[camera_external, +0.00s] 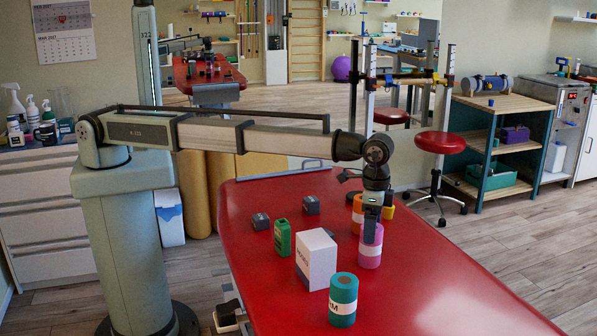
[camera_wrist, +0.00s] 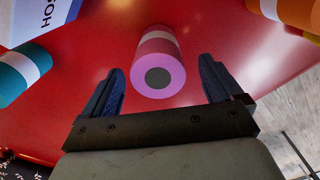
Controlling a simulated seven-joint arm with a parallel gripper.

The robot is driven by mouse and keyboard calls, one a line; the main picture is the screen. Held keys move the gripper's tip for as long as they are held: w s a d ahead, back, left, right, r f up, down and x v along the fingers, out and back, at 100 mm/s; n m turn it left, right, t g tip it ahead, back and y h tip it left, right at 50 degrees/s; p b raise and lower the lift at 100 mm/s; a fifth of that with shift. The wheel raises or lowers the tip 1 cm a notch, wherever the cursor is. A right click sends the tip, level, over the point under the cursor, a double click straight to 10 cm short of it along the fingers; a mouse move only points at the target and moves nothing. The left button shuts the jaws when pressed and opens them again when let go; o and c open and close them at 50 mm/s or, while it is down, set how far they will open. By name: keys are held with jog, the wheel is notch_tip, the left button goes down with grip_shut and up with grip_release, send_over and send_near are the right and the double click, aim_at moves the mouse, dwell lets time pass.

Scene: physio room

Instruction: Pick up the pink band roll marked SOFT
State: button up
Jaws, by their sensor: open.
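The pink band roll (camera_external: 370,250) stands upright on the red table, with a pale label band around it; the writing on it is not readable. In the wrist view the pink roll (camera_wrist: 158,78) lies ahead of the fingers, with its dark round core facing the camera. My gripper (camera_external: 372,222) points down at the roll's upper part and overlaps it in the external view. In the wrist view my gripper (camera_wrist: 161,72) is open, one finger on each side of the roll's line, with nothing held. Contact cannot be told.
A white box (camera_external: 316,262) and a teal roll (camera_external: 343,297) stand left of the pink roll. An orange roll (camera_external: 357,213) stands close behind it, with a yellow item (camera_external: 388,211) beside. The table's right front is clear.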

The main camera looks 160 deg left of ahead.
jog(key=shift+d+f, duration=0.1)
jog(key=shift+f, duration=2.1)
jog(key=shift+r, duration=0.1)
jog(key=c, duration=1.4)
